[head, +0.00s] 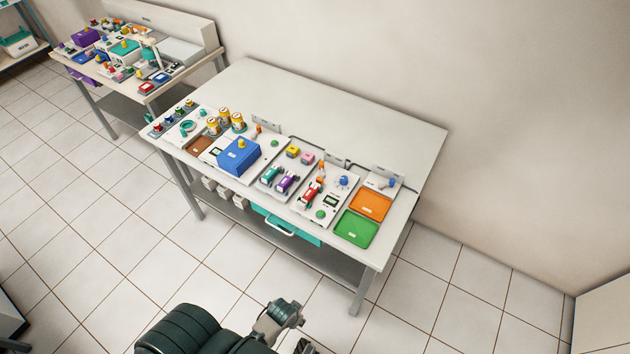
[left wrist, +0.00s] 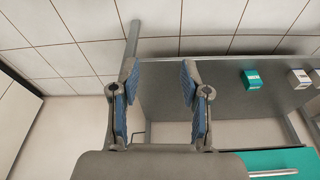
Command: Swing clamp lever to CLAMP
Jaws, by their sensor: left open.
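The clamp lever cannot be told for certain at this size. Small upright parts that look like levers stand on the white table (head: 335,107): an orange-tipped one (head: 257,129) behind the blue box, an orange one (head: 321,168) on a panel with a green button, and a blue one (head: 388,183) behind the orange tray. No CLAMP label is readable. In the left wrist view my left gripper (left wrist: 158,88) is open and empty, with blue pads apart. It is short of the table's front, with the lower shelf beyond. My right gripper is not seen.
A blue box (head: 239,156), orange tray (head: 370,205) and green tray (head: 356,229) sit along the table's front half. A teal drawer (head: 285,224) with a handle hangs below. The table's back half is bare. A second cluttered bench (head: 100,88) stands at the left.

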